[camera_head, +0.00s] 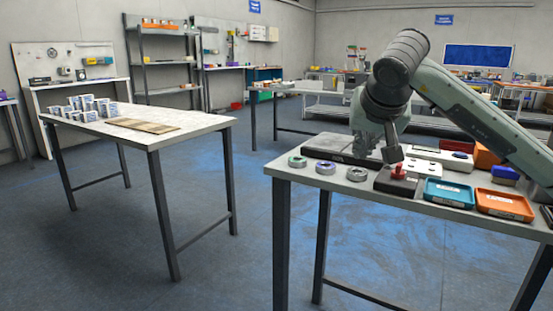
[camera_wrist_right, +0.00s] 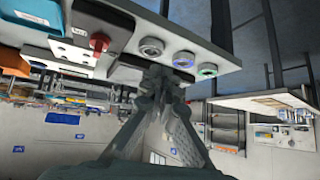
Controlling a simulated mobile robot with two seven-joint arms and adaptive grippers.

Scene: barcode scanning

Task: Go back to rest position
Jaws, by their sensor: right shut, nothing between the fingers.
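My right gripper (camera_head: 391,150) hangs low over the right-hand table (camera_head: 297,176) in the head view, at the end of my bent right arm. Its fingers are partly hidden by the wrist. In the right wrist view the gripper (camera_wrist_right: 163,78) is shut, with nothing visible between its fingertips. It appears near the table items, and I cannot tell its exact height over them. My left gripper is in neither view.
Near the gripper are a dark box with a red knob (camera_head: 398,172), several round rings (camera_head: 326,167), a black plate (camera_head: 338,148), a teal bin (camera_head: 448,193) and an orange bin (camera_head: 505,205). A second table (camera_head: 185,125) stands left, with open floor between.

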